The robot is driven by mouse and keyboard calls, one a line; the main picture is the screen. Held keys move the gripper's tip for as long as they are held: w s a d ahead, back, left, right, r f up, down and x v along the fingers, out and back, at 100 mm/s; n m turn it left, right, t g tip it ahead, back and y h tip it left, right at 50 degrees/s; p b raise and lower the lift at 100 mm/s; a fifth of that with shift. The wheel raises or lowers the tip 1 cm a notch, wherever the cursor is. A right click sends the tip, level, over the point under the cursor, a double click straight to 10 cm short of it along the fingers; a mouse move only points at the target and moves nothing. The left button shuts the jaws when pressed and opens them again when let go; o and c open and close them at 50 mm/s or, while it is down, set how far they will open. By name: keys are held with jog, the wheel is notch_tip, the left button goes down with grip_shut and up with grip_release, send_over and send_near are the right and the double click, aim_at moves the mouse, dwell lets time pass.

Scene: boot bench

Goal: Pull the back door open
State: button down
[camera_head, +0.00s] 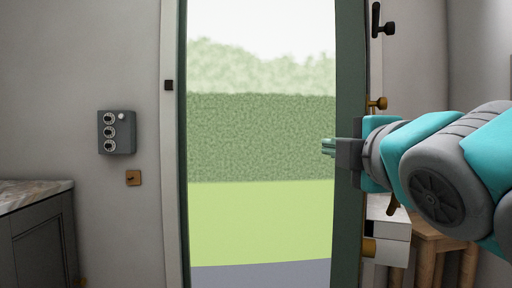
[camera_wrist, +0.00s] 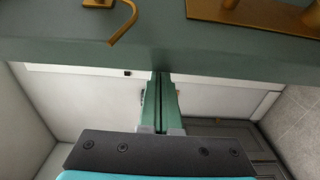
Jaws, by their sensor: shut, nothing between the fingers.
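The back door (camera_head: 349,85) is a dark green leaf seen nearly edge-on at the right of the doorway, standing open. Lawn and hedge show through the opening. A brass knob (camera_head: 377,103) and a lower brass fitting (camera_head: 369,247) show at its right side. In the wrist view the green door (camera_wrist: 160,45) crosses the top, with a curved brass lever (camera_wrist: 125,25) at upper left. My gripper (camera_head: 328,147) is shut and empty. Its fingers lie across the door in the head view, tips past its left edge. I cannot tell if they touch it. The fingers also show in the wrist view (camera_wrist: 160,100).
A grey box with dials (camera_head: 117,145) and a small brown plate (camera_head: 133,178) are on the left wall. A stone-topped cabinet (camera_head: 40,235) stands at lower left. A white box (camera_head: 388,228) and a wooden stool (camera_head: 435,245) are behind the door at right. The doorway is clear.

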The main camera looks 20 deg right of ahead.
jog(key=shift+s+d+f, duration=0.15)
jog(key=shift+s+d, duration=1.45)
jog(key=w+a, duration=0.2)
jog(key=a, duration=0.1)
jog(key=s, duration=0.9)
jog(key=shift+s+d, duration=0.3)
jog(key=shift+s, duration=0.1)
